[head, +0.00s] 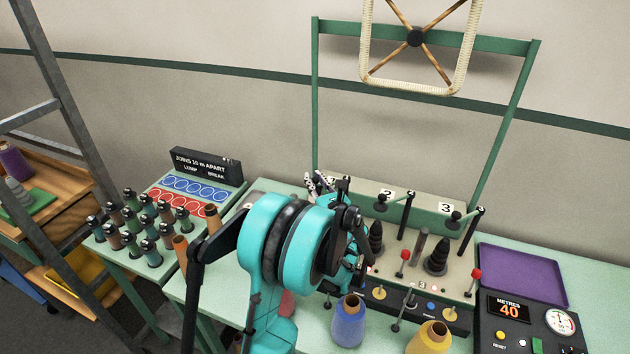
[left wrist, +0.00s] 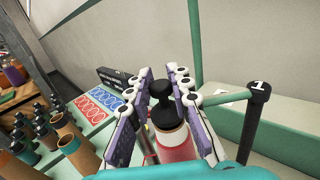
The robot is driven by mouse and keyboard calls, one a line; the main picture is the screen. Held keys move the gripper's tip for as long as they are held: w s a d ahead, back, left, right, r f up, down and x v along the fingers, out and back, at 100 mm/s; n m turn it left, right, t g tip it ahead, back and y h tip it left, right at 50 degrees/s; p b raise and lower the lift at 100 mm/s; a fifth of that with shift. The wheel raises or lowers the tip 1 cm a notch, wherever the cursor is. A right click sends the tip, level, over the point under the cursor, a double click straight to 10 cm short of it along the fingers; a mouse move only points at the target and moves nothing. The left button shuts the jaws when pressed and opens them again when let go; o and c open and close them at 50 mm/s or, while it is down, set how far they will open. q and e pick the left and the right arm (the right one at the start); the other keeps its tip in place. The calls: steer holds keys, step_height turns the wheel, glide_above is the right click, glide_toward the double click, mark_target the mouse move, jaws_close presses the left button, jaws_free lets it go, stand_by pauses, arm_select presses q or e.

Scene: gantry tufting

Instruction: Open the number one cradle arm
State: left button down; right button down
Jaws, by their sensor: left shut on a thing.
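The number one cradle arm (left wrist: 224,99) shows in the left wrist view as a green bar running left from a black post marked 1 (left wrist: 259,92). A black knob (left wrist: 162,92) stands at the end by my fingers. My left gripper (left wrist: 165,88) has its two padded fingers on either side of this knob and is shut on it. A red and white cone (left wrist: 172,146) shows just below the knob. In the head view my left gripper (head: 325,185) is at the left end of the creel, and my arm hides most of station one. My right gripper is not in view.
Cradle arms two (head: 395,201) and three (head: 465,216) stand to the right. Blue (head: 349,325) and yellow (head: 430,340) cones stand in front. A purple tray (head: 522,274) and metre box (head: 525,325) are at right.

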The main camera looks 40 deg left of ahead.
arm_select(q)
steer(key=shift+w+a+m+t+h+b, duration=0.25)
steer(key=shift+a+m+t+h+b, duration=0.1)
steer(key=shift+a+m+t+h, duration=0.55)
steer(key=w+a+m+t+h+b, duration=0.3)
steer(key=w+m+t+h, duration=0.4)
steer(key=h, duration=0.8)
steer(key=shift+w+a+m, duration=0.65)
steer(key=shift+w+m, duration=0.65)
steer(key=shift+m, duration=0.8)
steer(key=c, duration=1.4)
jaws_free()
